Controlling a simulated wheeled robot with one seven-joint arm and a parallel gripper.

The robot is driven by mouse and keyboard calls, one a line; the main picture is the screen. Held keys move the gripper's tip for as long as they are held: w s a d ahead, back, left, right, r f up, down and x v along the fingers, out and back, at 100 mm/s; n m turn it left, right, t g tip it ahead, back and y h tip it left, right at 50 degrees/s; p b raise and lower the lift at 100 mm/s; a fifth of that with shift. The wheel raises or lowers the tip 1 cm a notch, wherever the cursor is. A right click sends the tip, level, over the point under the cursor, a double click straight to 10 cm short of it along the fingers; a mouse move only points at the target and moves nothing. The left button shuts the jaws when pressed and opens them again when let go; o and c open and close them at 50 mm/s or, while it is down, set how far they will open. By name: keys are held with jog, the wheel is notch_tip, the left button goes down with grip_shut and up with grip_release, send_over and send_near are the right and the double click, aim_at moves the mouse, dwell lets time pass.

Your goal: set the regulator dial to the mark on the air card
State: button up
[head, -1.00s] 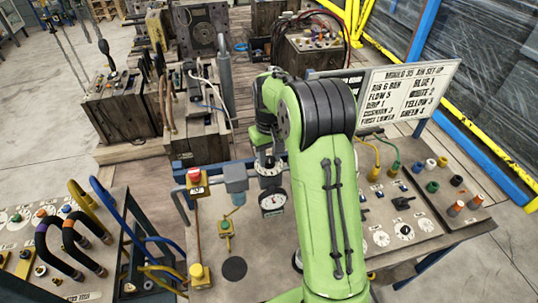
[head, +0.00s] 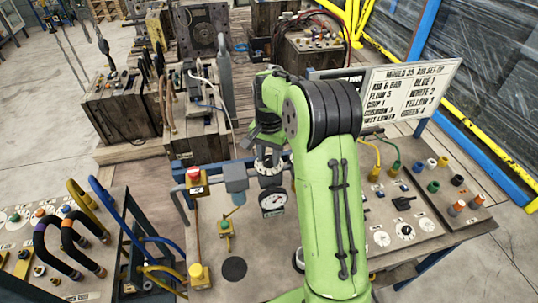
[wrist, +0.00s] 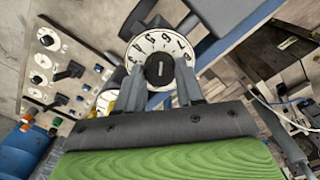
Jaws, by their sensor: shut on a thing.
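The regulator dial (wrist: 158,42) has a round white face with black numbers and a dark centre knob (wrist: 160,70) in the wrist view. My gripper (wrist: 162,80) has a finger on each side of the knob and is shut on it. A small pale mark shows on the knob, but I cannot tell which number it meets. In the head view the dial (head: 270,170) is partly hidden under my wrist, above a round gauge (head: 272,201). The air card (head: 408,90) stands at the right and reads "AIR 6 BAR", with other settings below.
A red-and-yellow button box (head: 196,181) stands left of the dial. A sloped panel (head: 405,235) with knobs and coloured plugs lies to the right. Hoses (head: 85,235) loop at the lower left. Wooden-boxed moulds stand behind. Bare bench shows in front of the gauge.

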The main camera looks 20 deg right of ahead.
aim_at(269, 158)
jog(key=shift+m, duration=0.5)
jog(key=o, duration=1)
jog(key=shift+o, duration=0.2)
jog(key=shift+r, duration=0.1)
notch_tip(269, 158, up, 16)
jog(key=p, duration=0.2)
